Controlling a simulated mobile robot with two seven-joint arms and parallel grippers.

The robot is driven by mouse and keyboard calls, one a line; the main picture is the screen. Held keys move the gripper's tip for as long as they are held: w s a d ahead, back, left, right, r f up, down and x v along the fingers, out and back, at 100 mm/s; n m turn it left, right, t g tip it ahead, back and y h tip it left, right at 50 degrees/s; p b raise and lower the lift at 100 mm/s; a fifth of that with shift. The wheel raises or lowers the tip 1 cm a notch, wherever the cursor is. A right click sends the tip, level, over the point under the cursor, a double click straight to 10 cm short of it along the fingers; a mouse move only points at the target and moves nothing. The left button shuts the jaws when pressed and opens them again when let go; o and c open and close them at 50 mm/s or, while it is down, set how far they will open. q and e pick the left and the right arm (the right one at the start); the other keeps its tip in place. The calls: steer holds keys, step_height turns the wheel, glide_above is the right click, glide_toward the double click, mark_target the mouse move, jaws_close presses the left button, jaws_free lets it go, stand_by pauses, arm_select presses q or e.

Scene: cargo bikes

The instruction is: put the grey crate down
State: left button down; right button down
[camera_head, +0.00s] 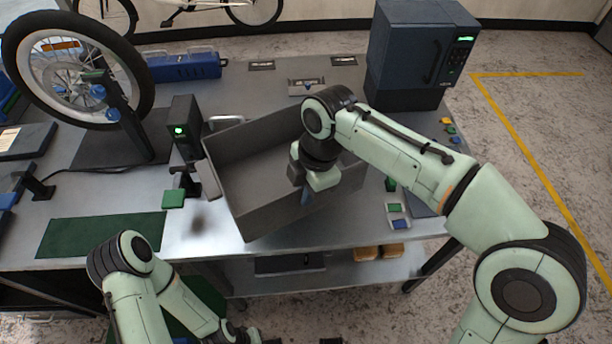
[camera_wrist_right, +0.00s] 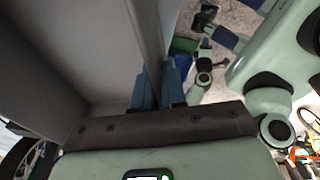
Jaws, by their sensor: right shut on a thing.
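The grey crate (camera_head: 240,192) is tilted above the middle of the metal worktable (camera_head: 120,196) in the head view, its open side facing up. My right gripper (camera_head: 305,195) is shut on the crate's near right wall. In the right wrist view the two blue fingers (camera_wrist_right: 158,88) close on either side of the crate wall (camera_wrist_right: 146,38). The crate's inside looks empty where it shows; my right arm hides part of it. My left arm is low at the front left, and its gripper (camera_head: 240,335) is at the bottom edge, partly cut off.
A bicycle wheel (camera_head: 140,60) on a stand is at the back left. A dark box-shaped machine (camera_head: 415,55) stands at the back right. A small device with a green light (camera_head: 184,125) is close to the crate's left side. A green mat (camera_head: 100,235) lies front left.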

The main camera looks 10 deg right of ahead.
mark_target(306, 214)
steer(key=shift+w+f+b, duration=0.1)
steer(key=shift+f+b, duration=0.5)
steer(key=shift+f, duration=3.75)
steer(key=c, duration=1.2)
jaws_free()
steer(key=shift+f, duration=0.15)
steer(key=r, duration=0.4)
steer(key=d+r+p, duration=0.1)
steer(key=r, duration=0.3)
steer(key=d+r+p, duration=0.1)
steer(key=r, duration=0.3)
steer(key=shift+r, duration=0.15)
